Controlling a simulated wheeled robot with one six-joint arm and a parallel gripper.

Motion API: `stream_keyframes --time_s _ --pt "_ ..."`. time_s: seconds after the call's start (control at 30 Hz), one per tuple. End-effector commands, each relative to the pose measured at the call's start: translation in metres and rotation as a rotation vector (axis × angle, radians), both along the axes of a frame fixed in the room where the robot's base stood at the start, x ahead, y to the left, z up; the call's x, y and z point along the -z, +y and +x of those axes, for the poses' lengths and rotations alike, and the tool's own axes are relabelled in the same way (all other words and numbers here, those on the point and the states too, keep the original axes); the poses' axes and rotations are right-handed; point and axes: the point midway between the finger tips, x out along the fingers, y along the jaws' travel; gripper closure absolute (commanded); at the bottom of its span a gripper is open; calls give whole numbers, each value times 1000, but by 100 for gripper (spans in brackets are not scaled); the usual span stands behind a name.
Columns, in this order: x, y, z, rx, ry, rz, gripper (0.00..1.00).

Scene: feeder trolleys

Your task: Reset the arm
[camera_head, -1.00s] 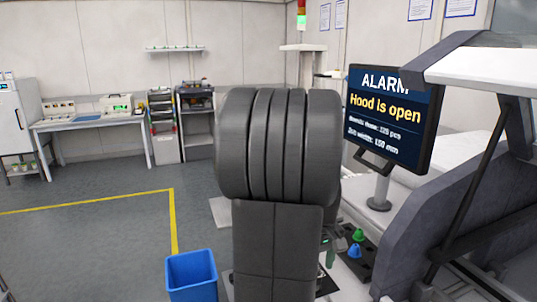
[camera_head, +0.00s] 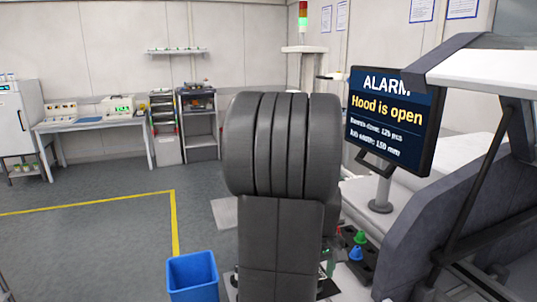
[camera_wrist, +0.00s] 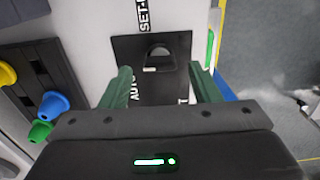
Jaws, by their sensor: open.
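My arm fills the middle of the head view, its dark grey links standing upright and hiding what is behind them. My gripper (camera_wrist: 160,88) shows in the wrist view with its two green fingers spread apart. Nothing is between the fingers. Beyond them lies a black plate (camera_wrist: 180,48) with a dark rounded handle or slot, on a light surface with partly hidden lettering. I cannot tell how far the fingers are from the plate.
A monitor (camera_head: 392,118) reads "ALARM, Hood is open", beside a raised hood (camera_head: 480,68) at right. Blue (camera_head: 356,254) and green (camera_head: 360,237) knobs sit below it. A blue bin (camera_head: 192,276) stands on the floor. The floor at left is clear.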

Motion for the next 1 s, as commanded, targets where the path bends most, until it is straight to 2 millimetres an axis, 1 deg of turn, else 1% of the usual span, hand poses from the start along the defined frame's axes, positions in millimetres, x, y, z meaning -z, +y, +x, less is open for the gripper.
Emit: stream_keyframes --time_s 0.03,0.1,0.6,0.63,0.7,1.0 --pt "-10 0 0 0 -4 0 44" --pt "-24 0 1 0 -6 -1 44" --pt "-122 0 0 -1 -4 -1 44" --pt "-109 0 -1 -1 5 1 44" --pt "-93 0 -1 -1 8 1 44" --pt "-33 0 -1 0 6 1 44"
